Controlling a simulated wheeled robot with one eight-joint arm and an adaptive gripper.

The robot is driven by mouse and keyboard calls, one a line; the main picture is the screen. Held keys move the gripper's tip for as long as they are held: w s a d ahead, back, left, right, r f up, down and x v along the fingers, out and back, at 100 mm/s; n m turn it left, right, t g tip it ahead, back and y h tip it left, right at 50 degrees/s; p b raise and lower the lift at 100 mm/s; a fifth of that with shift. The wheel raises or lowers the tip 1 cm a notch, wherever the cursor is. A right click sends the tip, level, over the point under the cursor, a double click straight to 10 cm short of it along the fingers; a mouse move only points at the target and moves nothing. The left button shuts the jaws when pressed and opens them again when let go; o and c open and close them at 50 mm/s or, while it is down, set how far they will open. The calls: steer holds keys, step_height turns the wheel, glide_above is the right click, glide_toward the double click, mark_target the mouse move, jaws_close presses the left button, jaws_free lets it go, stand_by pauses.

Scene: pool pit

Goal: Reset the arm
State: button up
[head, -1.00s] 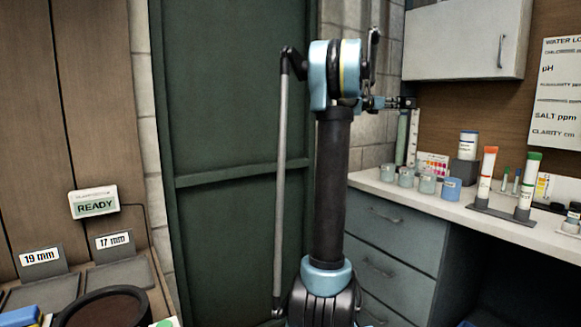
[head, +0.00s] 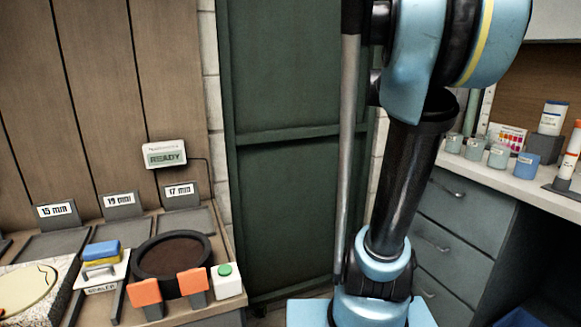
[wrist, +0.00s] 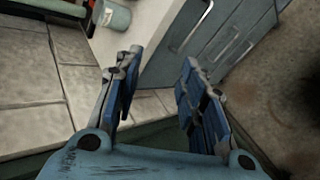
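My gripper (wrist: 158,88) shows in the wrist view with its two blue-and-grey fingers spread apart. Nothing is between them. Beyond the fingertips are the counter's white top edge and grey drawers, seen tilted. In the head view my arm stands upright at the right of centre, and its upper part leaves the top of the picture. My gripper is not visible in the head view.
The right counter (head: 500,180) holds several small jars. A green door (head: 290,200) stands behind.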

steer(key=s+a+f+m+g+y, duration=0.2)
steer(key=s+a+f+m+y, duration=0.6)
steer(key=s+a+f, duration=1.5)
step_height(320, 180, down, 3)
steer(key=shift+s+a+r+y, duration=0.1)
steer(key=shift+s+a+y, duration=0.15)
steer(key=shift+a+y, duration=0.35)
steer(key=shift+w+f+g, duration=0.25)
steer(key=shift+w+g, duration=0.05)
steer(key=shift+w, duration=0.2)
